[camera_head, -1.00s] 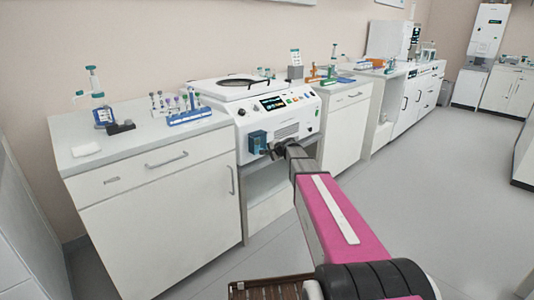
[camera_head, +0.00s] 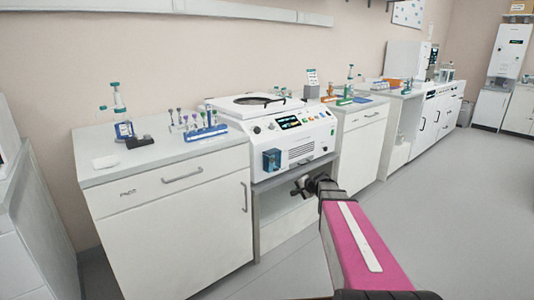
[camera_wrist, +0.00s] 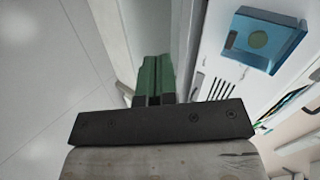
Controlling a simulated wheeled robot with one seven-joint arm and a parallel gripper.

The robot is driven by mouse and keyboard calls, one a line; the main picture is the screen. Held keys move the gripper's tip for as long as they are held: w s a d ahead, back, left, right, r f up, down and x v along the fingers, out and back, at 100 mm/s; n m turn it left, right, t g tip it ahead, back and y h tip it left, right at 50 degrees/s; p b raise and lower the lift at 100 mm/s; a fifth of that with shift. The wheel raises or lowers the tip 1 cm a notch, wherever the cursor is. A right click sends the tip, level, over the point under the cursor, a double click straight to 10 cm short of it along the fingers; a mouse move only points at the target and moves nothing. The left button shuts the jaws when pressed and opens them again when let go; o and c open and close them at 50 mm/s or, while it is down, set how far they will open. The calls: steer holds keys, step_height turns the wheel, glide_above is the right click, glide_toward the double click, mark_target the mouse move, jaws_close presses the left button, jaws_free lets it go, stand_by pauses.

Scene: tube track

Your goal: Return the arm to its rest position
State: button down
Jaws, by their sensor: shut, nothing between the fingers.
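My pink arm (camera_head: 358,246) reaches from the bottom right of the head view toward the front of the white machine (camera_head: 290,140). My gripper shows in the wrist view (camera_wrist: 154,97), with its green fingers together and nothing between them. In the head view the end of the arm (camera_head: 303,188) is small and dark, in front of the open space under the machine. The blue box (camera_head: 271,160) on the machine's front is above and left of it. That blue box (camera_wrist: 263,40) also shows at the upper right in the wrist view, apart from the fingers.
Another white cabinet (camera_head: 361,155) stands right of the machine. The grey floor (camera_head: 440,210) at the right is clear.

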steer(key=s+a+f+n+g+h, duration=0.1)
steer(key=s+f+n+g+h, duration=0.2)
steer(key=s, duration=1)
steer(key=s+f+n+g+h, duration=0.3)
steer(key=s+f+n+g, duration=0.2)
steer(key=s, duration=0.8)
steer(key=shift+a+f+n+h, duration=0.4)
steer(key=shift+f, duration=0.1)
